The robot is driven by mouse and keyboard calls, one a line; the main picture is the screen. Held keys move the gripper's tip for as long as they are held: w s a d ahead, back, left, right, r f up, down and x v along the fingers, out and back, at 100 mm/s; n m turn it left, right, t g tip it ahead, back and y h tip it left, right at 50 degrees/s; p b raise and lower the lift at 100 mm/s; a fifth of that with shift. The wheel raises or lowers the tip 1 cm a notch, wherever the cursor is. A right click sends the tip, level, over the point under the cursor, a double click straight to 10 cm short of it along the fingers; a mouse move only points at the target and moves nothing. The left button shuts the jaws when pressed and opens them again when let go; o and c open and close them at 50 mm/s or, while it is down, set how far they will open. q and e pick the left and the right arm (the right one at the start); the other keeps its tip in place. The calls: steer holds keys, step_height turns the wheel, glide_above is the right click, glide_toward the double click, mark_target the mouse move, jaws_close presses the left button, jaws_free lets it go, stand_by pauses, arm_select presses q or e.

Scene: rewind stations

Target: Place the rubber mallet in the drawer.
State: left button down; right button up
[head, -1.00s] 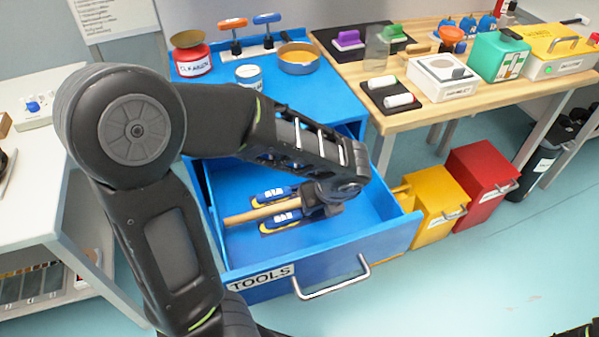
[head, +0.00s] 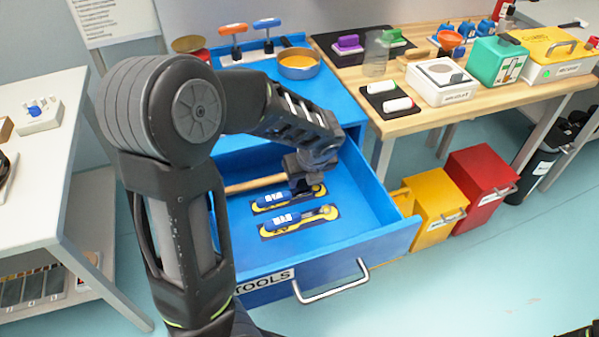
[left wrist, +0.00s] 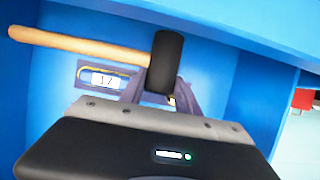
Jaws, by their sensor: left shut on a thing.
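The rubber mallet has a pale wooden handle (head: 255,184) and a black head, best seen in the left wrist view (left wrist: 165,62). My left gripper (head: 308,170) is shut on it near the head; its fingers also show in the left wrist view (left wrist: 150,88). The mallet is inside the outline of the open blue drawer (head: 350,258), labelled TOOLS, toward its back. The handle points left. I cannot tell whether the mallet touches the drawer floor. My right gripper is not in view.
Two blue-and-yellow tools, an upper one (head: 290,197) and a lower one (head: 299,219), lie on the drawer floor. The drawer's front and right floor is clear. A yellow bin (head: 430,208) and a red bin (head: 482,177) stand to the right.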

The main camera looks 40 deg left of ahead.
arm_select(q)
steer(key=shift+w+a, duration=0.45)
steer(key=shift+a, duration=0.2)
steer(key=shift+w+a, duration=0.4)
steer(key=shift+a, duration=0.2)
steer(key=shift+d+f, duration=0.1)
steer(key=shift+f, duration=0.45)
steer(key=shift+f, duration=0.1)
steer(key=shift+f, duration=0.15)
steer(key=c, duration=0.9)
jaws_free()
